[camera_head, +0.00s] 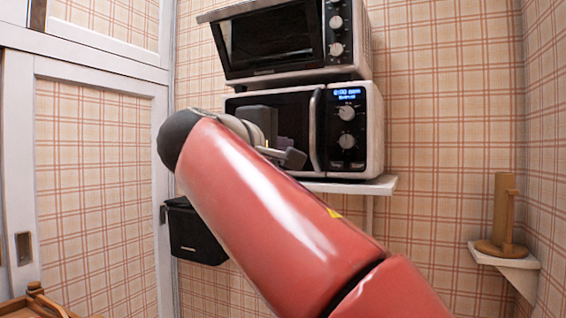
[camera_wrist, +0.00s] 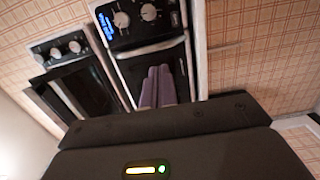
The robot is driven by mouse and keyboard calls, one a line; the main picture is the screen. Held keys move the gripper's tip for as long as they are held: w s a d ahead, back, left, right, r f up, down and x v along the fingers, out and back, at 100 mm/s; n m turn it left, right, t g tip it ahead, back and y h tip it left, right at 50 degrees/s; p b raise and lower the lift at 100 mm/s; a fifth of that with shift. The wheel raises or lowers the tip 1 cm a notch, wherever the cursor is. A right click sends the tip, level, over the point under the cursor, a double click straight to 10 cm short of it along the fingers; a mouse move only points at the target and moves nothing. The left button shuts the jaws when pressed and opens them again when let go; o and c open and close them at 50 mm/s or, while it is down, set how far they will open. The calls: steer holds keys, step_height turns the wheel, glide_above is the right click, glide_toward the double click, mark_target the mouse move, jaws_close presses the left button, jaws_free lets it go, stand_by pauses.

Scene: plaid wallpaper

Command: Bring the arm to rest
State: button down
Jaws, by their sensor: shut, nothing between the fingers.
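My red arm reaches up from the bottom right across the middle of the head view, in front of the lower microwave. My gripper is mostly hidden behind the arm there. In the wrist view, my gripper (camera_wrist: 157,88) shows two purple-grey fingers side by side, closed together with nothing between them. The fingers overlap the front of the lower microwave in that picture; whether they touch it I cannot tell.
The lower microwave (camera_head: 369,132) stands on a white wall shelf (camera_head: 362,187), with a toaster oven (camera_head: 345,45) on top. A black box (camera_head: 195,235) hangs at left by a white sliding door (camera_head: 20,150). A wooden holder (camera_head: 503,210) stands on a small right shelf (camera_head: 515,262).

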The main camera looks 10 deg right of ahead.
steer(key=s+d+f+m+g+y+p, duration=0.1)
steer(key=s+d+f+g+y, duration=0.2)
steer(key=f, duration=0.5)
steer(key=s+d+f+m+g+y+p, duration=0.1)
steer(key=d+f+y, duration=0.1)
steer(key=d+f, duration=0.45)
steer(key=s+a+f+m+g+y+p, duration=0.1)
steer(key=s+a+f+m+g+y, duration=0.1)
steer(key=s+f, duration=0.7)
steer(key=s+a+f+m+g+y+p, duration=0.1)
steer(key=s+a+f+m+g+y, duration=0.1)
steer(key=s+f, duration=0.8)
step_height(320, 180, down, 8)
steer(key=a+m+y, duration=0.1)
steer(key=m+y, duration=0.1)
steer(key=m, duration=0.1)
steer(key=shift+r+m+y+p, duration=0.15)
steer(key=shift+m+y+p, duration=0.15)
steer(key=shift+m+p, duration=0.1)
steer(key=shift+a, duration=0.1)
